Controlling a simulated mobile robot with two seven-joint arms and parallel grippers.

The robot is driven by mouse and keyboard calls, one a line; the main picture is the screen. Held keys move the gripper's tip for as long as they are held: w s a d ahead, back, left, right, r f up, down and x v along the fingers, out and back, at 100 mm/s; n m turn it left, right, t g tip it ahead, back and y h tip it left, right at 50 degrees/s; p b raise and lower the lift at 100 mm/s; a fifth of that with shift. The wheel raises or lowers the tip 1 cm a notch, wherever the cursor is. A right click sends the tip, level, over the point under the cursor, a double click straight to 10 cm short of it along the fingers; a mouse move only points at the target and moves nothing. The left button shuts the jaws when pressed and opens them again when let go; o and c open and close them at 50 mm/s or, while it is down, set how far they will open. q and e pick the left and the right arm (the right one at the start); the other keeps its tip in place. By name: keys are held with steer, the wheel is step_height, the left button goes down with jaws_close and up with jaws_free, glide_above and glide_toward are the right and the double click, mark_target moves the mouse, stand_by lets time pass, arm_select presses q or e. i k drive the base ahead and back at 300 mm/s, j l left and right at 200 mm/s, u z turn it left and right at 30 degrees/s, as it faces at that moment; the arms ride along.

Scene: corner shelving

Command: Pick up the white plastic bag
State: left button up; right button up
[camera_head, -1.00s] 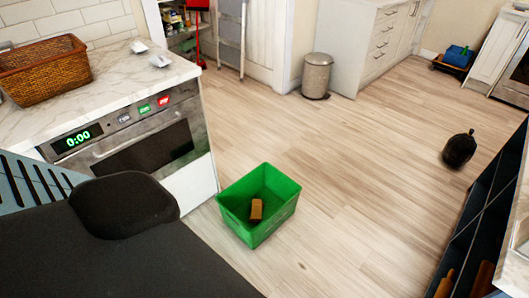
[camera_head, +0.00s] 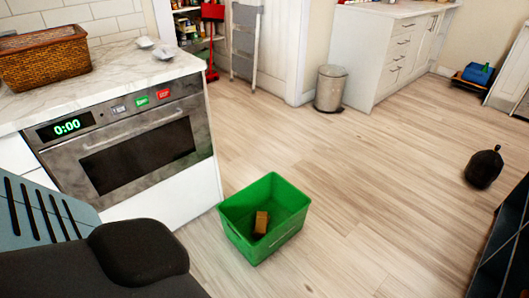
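I cannot make out a white plastic bag in the head view. A black tied bag (camera_head: 483,168) sits on the floor at the far right. Two small whitish objects, one of them here (camera_head: 163,54), lie on the marble counter; I cannot tell what they are. Neither of my grippers shows in the view.
A green bin (camera_head: 236,238) with a brown block (camera_head: 261,222) in it stands on the floor before the oven (camera_head: 130,160). A wicker basket (camera_head: 45,60) is on the counter. A trash can (camera_head: 330,90) and drawers (camera_head: 400,60) stand behind. Open floor lies between.

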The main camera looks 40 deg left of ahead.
mark_target(144, 42)
steer(key=u, duration=2.1)
